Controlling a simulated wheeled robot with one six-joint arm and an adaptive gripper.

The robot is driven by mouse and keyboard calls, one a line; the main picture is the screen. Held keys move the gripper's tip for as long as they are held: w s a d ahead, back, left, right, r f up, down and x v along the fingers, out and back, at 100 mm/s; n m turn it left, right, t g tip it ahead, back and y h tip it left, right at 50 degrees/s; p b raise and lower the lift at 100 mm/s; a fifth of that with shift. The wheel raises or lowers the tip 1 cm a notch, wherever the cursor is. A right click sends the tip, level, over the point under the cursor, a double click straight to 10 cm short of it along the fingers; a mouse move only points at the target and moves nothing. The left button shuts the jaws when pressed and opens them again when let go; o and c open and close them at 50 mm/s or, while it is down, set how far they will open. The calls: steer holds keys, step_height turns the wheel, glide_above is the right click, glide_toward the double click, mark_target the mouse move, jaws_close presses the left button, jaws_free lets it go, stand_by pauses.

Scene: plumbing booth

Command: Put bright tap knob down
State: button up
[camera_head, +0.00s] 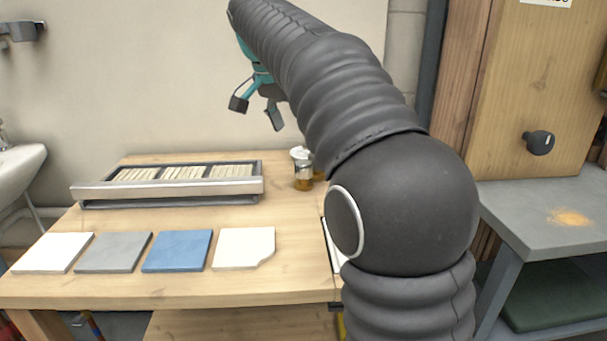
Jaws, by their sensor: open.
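My gripper (256,108) is up in front of the wall, above the back of the table. Its two dark fingertips are spread apart and nothing shows between them. A small bright metallic piece (302,155) with an amber-brown lower part stands on the table below and to the right of my gripper, apart from it. It may be the bright tap knob, but I cannot tell for sure. My arm passes close to its right side and hides part of what is there.
The wooden table (190,222) holds a metal-framed tray (85,190) and a row of several tiles (178,251). A grey bench (545,205) and a wooden panel with a dark knob (539,142) are at the right. A white basin (20,170) is at the left.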

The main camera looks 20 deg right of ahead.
mark_target(305, 162)
steer(key=b+x, duration=0.1)
steer(key=x, duration=0.6)
steer(key=shift+w+f+b, duration=0.1)
steer(key=shift+f+b, duration=0.25)
steer(key=shift+f, duration=0.05)
steer(key=shift+b+x, duration=0.5)
steer(key=shift+x, duration=2.5)
steer(key=shift+w+a, duration=0.1)
steer(key=shift+a, duration=0.05)
jaws_close()
